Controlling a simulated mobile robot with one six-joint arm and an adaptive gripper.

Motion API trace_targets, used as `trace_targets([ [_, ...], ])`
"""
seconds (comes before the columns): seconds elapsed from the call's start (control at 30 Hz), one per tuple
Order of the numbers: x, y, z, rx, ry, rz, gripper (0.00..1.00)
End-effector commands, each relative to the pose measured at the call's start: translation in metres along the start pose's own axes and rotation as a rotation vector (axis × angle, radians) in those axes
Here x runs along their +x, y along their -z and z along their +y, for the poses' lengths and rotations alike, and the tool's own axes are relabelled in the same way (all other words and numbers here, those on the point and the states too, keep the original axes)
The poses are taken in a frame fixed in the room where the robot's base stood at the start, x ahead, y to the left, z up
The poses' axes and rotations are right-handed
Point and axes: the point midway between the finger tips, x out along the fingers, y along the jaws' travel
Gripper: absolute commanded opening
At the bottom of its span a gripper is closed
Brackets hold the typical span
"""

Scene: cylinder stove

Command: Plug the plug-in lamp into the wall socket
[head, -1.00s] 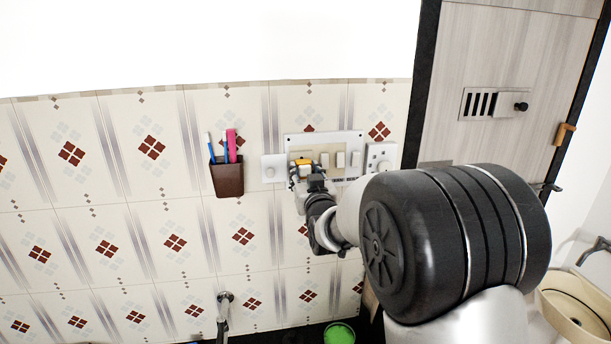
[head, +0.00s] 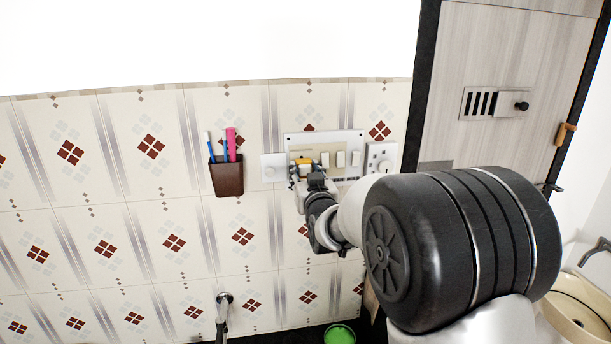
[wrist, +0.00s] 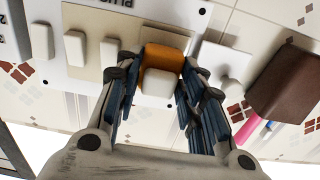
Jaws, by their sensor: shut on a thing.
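The plug-in lamp is an orange and white block; its orange part (head: 304,162) shows in the head view at the left part of the wall panel. In the wrist view the lamp (wrist: 164,58) sits between the blue-padded fingers. My gripper (wrist: 158,88) is shut on it, and the gripper (head: 303,174) is right in front of the panel in the head view. The wall panel (head: 346,138) has a row of cream switches. Any socket holes behind the lamp are hidden, and I cannot tell whether the lamp touches or enters them.
A socket plate (head: 380,157) with dark holes is right of the panel, and a small white knob plate (head: 273,168) is left. A brown holder (head: 227,180) with brushes hangs further left. A door (head: 480,80) and a basin (head: 578,310) are at the right. A green bucket (head: 339,334) is below.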

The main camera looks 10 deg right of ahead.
Motion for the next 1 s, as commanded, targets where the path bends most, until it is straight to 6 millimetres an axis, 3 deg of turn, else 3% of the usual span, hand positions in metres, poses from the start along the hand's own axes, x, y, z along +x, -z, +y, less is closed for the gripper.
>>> trace_targets([
  [0.87, 0.012, 0.0, 0.0, 0.0, 0.0, 0.001, 0.15],
  [0.9, 0.012, 0.0, 0.0, 0.0, 0.0, 0.001, 0.38],
  [1.0, 0.012, 0.001, 0.0, 0.0, 0.0, 0.001, 0.45],
])
